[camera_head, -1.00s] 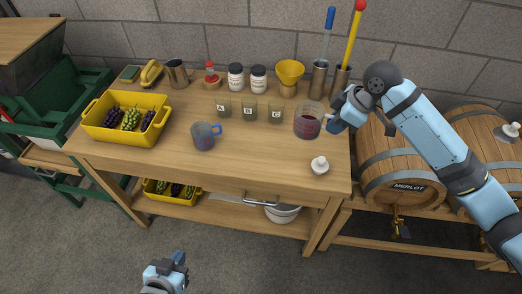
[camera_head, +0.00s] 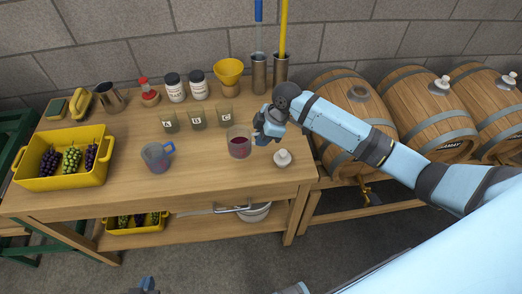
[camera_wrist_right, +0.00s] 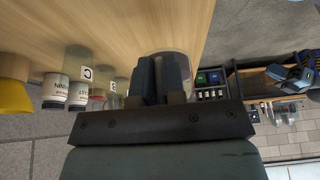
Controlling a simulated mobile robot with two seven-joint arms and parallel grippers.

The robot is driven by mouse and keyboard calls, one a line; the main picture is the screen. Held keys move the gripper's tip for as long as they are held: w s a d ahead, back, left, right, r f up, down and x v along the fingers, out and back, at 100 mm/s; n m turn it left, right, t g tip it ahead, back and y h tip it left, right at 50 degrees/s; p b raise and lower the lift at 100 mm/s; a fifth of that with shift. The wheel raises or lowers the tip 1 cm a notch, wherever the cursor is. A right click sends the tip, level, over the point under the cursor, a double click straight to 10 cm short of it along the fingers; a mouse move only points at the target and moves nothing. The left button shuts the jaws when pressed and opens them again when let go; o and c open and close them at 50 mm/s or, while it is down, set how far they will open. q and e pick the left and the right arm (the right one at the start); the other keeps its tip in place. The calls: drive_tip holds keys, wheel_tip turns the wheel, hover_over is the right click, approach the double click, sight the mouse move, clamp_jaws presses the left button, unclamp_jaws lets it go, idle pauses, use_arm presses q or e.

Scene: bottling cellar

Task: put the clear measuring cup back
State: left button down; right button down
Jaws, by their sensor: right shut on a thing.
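The clear measuring cup (camera_head: 238,133), with dark red liquid in it, is upright at the right part of the wooden table. My right gripper (camera_head: 260,136) is shut on it from its right side. In the right wrist view the dark fingers (camera_wrist_right: 160,80) cover part of the clear cup (camera_wrist_right: 184,62); its handle is hidden. I cannot tell whether the cup touches the tabletop. A blue-handled measuring cup (camera_head: 156,158) stands further left. My left gripper (camera_head: 148,285) only just shows at the bottom edge; its fingers are not clear.
Labelled glasses A, B and C (camera_head: 224,116) stand behind the cup. A white stopper (camera_head: 282,158) lies close to its right. A yellow funnel (camera_head: 229,75), jars and metal cylinders line the back. A yellow grape crate (camera_head: 62,160) is at left. The table's front middle is clear.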

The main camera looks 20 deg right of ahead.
drive_tip(key=shift+f, duration=3.5)
drive_tip(key=shift+f, duration=0.1)
drive_tip(key=c, duration=1.2)
unclamp_jaws()
